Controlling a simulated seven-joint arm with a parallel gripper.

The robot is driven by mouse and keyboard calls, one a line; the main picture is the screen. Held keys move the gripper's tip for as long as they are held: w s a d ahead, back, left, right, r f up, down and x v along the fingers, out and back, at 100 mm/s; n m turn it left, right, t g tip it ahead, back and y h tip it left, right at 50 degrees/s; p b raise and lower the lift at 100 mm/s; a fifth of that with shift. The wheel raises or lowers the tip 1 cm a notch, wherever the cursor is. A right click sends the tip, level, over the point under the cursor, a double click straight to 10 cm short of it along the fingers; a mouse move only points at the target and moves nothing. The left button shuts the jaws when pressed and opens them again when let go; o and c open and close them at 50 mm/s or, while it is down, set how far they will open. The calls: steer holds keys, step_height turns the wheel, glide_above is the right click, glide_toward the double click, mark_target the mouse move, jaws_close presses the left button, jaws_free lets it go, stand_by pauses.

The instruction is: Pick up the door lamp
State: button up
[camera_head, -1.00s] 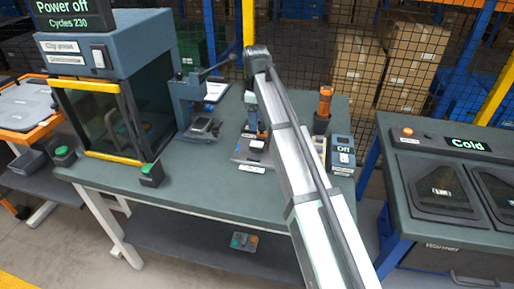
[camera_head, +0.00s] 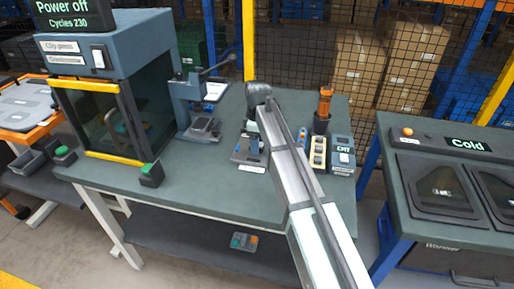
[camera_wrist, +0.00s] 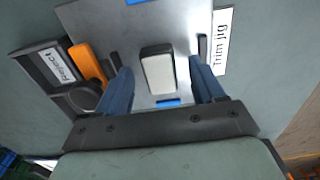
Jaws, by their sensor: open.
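The likely door lamp is a small block with a white top and dark sides (camera_wrist: 158,72), lying on a grey metal plate labelled "Trim jig" (camera_wrist: 185,25). My gripper (camera_wrist: 162,66) is open above the plate, with one blue finger on each side of the lamp. Gaps show between the fingers and the lamp, and I cannot tell the remaining height. In the head view my gripper (camera_head: 251,148) is low over the trim jig (camera_head: 249,165) on the bench. My gripper and arm largely hide the lamp there.
A dark tray labelled "Reject" (camera_wrist: 48,66) and an orange part (camera_wrist: 88,62) lie left of the fingers in the wrist view. A lever press (camera_head: 200,100) stands left of the jig. A switch box (camera_head: 341,155) and an orange tool (camera_head: 324,105) stand right.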

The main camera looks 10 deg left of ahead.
steer(key=shift+f, duration=0.6)
steer(key=c, duration=1.1)
steer(key=shift+r, duration=0.15)
step_height(320, 180, up, 10)
steer(key=shift+f, duration=0.1)
